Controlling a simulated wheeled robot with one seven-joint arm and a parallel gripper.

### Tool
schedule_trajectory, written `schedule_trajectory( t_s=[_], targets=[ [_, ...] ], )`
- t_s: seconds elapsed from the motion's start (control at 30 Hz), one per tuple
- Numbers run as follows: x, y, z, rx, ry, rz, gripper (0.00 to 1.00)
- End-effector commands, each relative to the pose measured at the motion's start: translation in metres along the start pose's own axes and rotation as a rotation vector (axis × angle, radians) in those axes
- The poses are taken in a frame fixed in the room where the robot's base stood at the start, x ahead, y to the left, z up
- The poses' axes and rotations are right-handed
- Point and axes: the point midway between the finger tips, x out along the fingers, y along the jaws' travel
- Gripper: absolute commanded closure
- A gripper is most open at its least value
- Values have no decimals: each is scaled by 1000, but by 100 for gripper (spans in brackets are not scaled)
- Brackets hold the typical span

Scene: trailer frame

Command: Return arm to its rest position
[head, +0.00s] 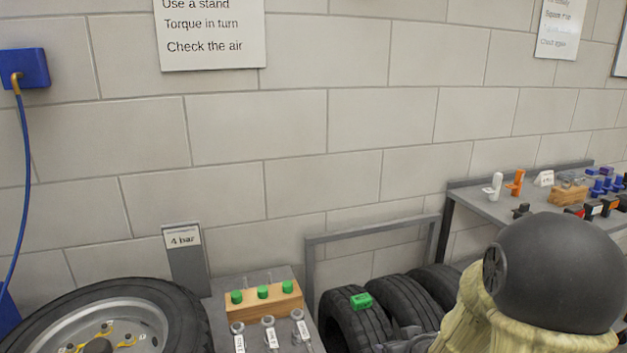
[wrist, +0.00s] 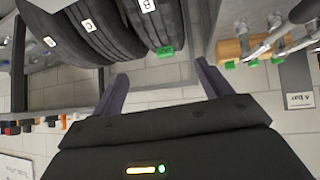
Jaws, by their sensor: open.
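My gripper (wrist: 160,84) shows in the wrist view with its two dark fingers spread apart and nothing between them. The picture there is upside down. The fingers point toward the tyres (wrist: 100,30) and the grey frame around them, with a gap to the wall behind. In the head view, a black rounded part and pale covering at the lower right look like my own arm. They hide part of the tyres and shelf behind. I cannot make out the gripper clearly in the head view.
Several tyres (head: 352,324) stand in a grey rack (head: 312,268), one with a green tag (head: 361,301). A wooden block (head: 262,306) with green-capped items sits left of it. A wheel (head: 150,300) lies farther left. A shelf (head: 487,206) with small tools is at right.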

Motion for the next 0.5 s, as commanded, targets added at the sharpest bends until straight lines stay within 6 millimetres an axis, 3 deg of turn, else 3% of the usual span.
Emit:
schedule_trajectory(
  t_s=[0.5],
  targets=[
    [-90, -46, 66, 147, -482, 47, 22]
  ],
)
